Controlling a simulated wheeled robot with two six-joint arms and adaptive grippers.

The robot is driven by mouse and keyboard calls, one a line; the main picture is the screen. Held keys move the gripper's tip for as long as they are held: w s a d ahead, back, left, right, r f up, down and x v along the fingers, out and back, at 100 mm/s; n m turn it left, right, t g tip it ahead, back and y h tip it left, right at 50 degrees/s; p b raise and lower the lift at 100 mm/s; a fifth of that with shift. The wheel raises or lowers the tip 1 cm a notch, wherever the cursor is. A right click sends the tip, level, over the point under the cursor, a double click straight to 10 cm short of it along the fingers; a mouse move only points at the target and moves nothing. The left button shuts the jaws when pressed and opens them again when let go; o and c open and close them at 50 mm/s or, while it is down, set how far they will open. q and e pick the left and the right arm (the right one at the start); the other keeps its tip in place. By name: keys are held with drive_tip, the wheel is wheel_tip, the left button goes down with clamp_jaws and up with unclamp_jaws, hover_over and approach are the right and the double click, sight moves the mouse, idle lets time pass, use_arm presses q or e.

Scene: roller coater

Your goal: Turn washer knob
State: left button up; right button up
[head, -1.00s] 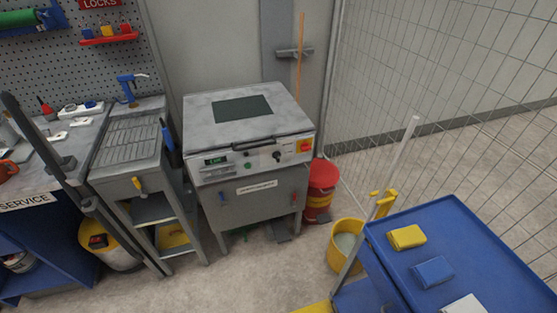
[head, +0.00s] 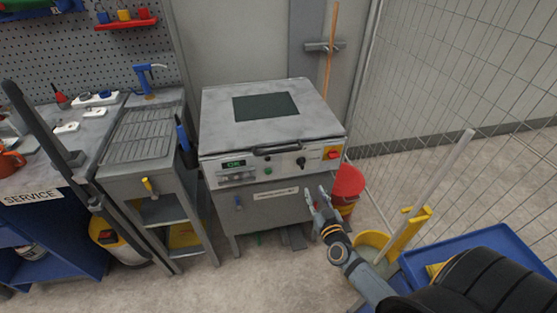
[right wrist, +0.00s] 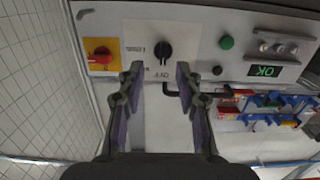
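The washer (head: 265,130) is a grey box with a dark window in its lid and a control panel in front. Its black round knob (head: 301,162) sits on the panel between a green button and a red switch on a yellow plate. In the right wrist view the knob (right wrist: 163,50) shows upside down, beyond and between my fingertips, apart from them. My right gripper (head: 318,197) is open and empty, below and in front of the knob; its two fingers (right wrist: 158,80) also show in the right wrist view. My left gripper is not in view.
The green button (right wrist: 226,42) and red switch (right wrist: 101,54) flank the knob. A lit display (head: 235,163) shows at the panel's left. A grey sink stand (head: 150,135) is left, a red bucket (head: 348,184) right. A blue cart (head: 500,240) stands at lower right.

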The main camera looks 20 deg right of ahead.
sight(303, 163)
drive_tip(key=shift+t, duration=0.4)
drive_tip(key=w+r, duration=0.1)
drive_tip(key=w, duration=0.3)
drive_tip(key=w+d+r+b, duration=0.1)
drive_tip(key=w, duration=0.2)
drive_tip(key=w+r, duration=0.1)
drive_tip(key=w, duration=0.3)
drive_tip(key=shift+w+d+r, duration=0.2)
drive_tip(key=shift+w+d, duration=0.15)
drive_tip(key=shift+d, duration=0.05)
clamp_jaws()
